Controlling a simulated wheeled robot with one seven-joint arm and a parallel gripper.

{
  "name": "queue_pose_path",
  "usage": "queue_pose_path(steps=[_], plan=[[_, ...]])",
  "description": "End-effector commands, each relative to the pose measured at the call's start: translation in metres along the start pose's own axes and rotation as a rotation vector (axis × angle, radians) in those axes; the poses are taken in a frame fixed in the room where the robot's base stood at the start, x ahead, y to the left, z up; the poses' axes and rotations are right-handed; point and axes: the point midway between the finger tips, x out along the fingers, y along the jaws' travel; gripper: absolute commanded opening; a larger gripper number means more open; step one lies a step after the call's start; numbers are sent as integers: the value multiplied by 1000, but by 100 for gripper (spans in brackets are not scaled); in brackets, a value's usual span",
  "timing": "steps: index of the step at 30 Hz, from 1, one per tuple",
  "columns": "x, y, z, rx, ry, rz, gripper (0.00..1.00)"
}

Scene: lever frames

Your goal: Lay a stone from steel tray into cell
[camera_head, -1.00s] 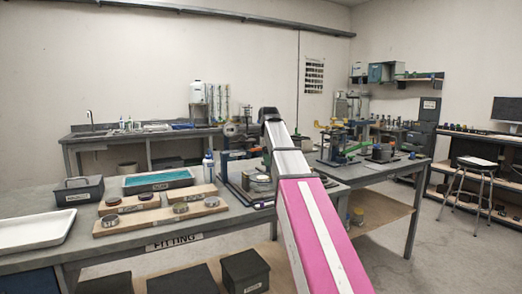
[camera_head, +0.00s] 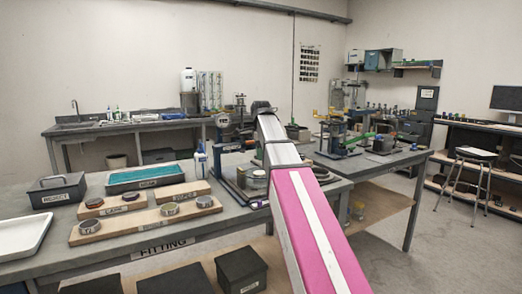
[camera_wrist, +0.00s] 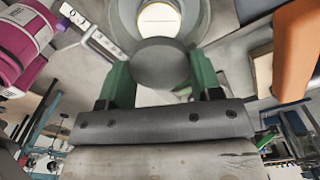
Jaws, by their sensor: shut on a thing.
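My gripper (camera_wrist: 160,75) has green fingers and is shut on a dark grey round stone (camera_wrist: 160,62) in the wrist view. A pale round cell-like ring (camera_wrist: 125,14) with a bright round opening shows just beyond the stone; the stone overlaps its edge in the picture, and I cannot tell if they touch. In the head view my gripper and the stone are hidden behind my arm. A pale shallow tray (camera_head: 20,233), possibly the steel tray, lies at the bench's left edge and looks empty.
Bench apparatus (camera_head: 240,178) stands beside my arm. An orange part (camera_wrist: 297,45) is close at right in the wrist view.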

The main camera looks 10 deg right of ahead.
Motion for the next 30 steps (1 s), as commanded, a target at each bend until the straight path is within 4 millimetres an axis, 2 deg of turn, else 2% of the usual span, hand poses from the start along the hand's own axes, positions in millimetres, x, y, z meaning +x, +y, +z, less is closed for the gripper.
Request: queue_pose_path(steps=[21, 30], plan=[[44, 0, 0, 0, 0, 0, 34], [56, 0, 0, 0, 0, 0, 34]])
